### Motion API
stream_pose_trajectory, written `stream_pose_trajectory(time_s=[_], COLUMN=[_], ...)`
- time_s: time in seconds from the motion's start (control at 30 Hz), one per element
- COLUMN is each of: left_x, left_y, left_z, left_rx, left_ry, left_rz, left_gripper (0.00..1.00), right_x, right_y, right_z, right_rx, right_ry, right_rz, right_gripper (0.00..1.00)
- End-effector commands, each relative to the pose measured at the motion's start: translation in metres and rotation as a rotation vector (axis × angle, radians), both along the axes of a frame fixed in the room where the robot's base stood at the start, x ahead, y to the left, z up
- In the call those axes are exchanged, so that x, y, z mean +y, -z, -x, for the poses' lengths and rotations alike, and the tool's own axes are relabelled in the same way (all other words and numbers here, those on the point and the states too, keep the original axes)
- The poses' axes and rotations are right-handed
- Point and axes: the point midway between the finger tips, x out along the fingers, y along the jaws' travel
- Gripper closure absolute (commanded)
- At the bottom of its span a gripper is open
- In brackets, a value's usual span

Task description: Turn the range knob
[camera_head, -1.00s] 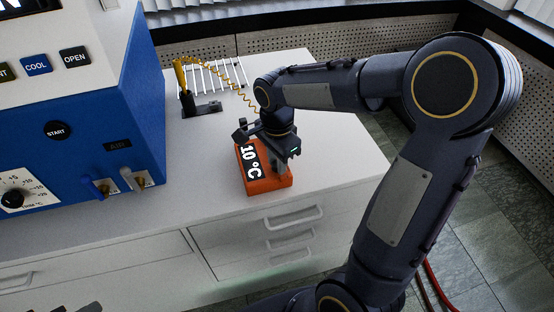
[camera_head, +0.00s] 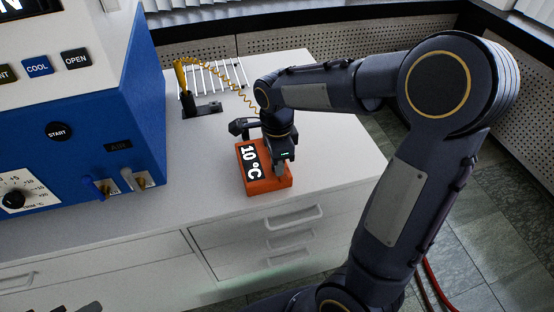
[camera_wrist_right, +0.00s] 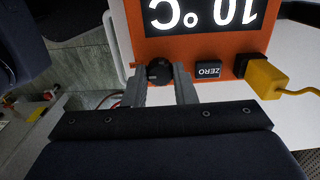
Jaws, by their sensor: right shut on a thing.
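An orange meter (camera_head: 268,187) with a black display (camera_head: 251,162) reading "10 °C" sits on the white bench top. In the right wrist view, a small round black knob (camera_wrist_right: 158,71) is on the meter's orange face (camera_wrist_right: 205,47), beside a black ZERO button (camera_wrist_right: 208,70). My right gripper (camera_wrist_right: 159,78) is shut on this knob, one grey finger on each side. In the head view, my right gripper (camera_head: 280,165) is over the meter's right part and hides the knob. My left gripper is not in view.
A yellow plug (camera_wrist_right: 267,78) with a cord is in the meter's side. A yellow probe (camera_head: 181,76) stands in a black holder behind the meter, by a white rack (camera_head: 215,78). A blue machine (camera_head: 105,170) with its own dial (camera_head: 14,199) fills the left.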

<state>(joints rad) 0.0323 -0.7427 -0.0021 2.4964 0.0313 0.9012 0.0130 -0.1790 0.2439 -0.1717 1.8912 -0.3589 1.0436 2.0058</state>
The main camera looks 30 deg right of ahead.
Motion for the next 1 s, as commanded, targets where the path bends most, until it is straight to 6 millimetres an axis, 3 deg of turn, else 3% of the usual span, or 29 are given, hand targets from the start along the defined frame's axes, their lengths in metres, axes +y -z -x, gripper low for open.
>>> stream_pose_trajectory(time_s=[0.17, 0.2, 0.33, 0.67, 1.0], left_x=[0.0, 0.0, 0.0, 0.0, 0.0], left_y=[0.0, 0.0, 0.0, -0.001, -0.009], left_z=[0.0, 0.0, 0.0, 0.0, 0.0], left_rx=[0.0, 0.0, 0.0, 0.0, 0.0], left_ry=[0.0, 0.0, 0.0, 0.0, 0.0], left_rz=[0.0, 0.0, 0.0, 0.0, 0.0], left_gripper=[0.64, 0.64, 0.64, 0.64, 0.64], right_x=[0.0, 0.0, 0.0, 0.0, 0.0], right_y=[0.0, 0.0, 0.0, -0.004, -0.058], right_z=[0.0, 0.0, 0.0, 0.0, -0.001], right_rx=[-0.001, -0.001, -0.001, -0.002, -0.005], right_ry=[0.0, 0.0, 0.0, -0.001, -0.002], right_rz=[0.0, 0.0, 0.0, 0.0, 0.0], right_gripper=[0.98, 0.7, 0.53, 0.53, 0.53])
